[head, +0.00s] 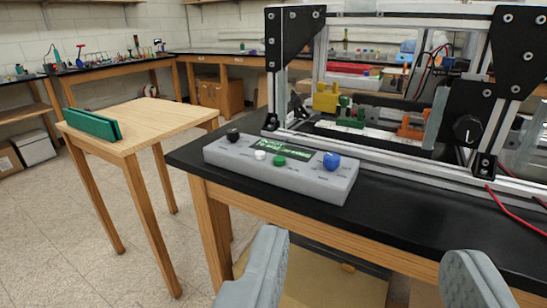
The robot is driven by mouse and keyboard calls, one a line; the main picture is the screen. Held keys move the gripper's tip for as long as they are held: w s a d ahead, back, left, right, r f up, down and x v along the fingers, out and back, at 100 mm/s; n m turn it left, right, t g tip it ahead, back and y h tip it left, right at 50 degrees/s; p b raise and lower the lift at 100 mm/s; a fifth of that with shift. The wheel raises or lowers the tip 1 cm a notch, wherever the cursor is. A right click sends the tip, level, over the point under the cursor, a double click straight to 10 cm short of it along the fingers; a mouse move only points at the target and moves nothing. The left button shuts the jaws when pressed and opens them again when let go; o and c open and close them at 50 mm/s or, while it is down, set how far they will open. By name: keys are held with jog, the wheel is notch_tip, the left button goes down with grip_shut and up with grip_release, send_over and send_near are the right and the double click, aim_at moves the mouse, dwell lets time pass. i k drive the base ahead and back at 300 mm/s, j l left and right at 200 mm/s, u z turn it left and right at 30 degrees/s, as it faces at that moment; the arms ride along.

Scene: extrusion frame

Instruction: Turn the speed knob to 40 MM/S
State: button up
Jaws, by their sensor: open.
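A grey control box (225,157) sits on the black bench top near its left front corner. It has a small dark display with green text (268,144), too small to read. On its top are a blue knob (331,161) at the right, a black knob (232,135) at the far left, a white button (259,155) and a green button (279,161). No speed label is legible, so I cannot tell which knob sets speed. My gripper (367,255) is open and empty, its two fingers apart in the foreground, below the box in the picture and touching nothing.
An extrusion frame (395,20) with black corner plates stands behind the box; a black dial (466,129) is on its right post. Red wires (512,212) lie on the bench at right. A wooden table (150,120) with a green object (92,126) stands at left.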

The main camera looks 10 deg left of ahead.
aim_at(232, 135)
jog(key=i+j, duration=0.2)
jog(key=j, duration=0.2)
jog(key=i+j, duration=0.25)
jog(key=j, duration=0.15)
jog(key=i+j, duration=0.2)
jog(key=j, duration=0.15)
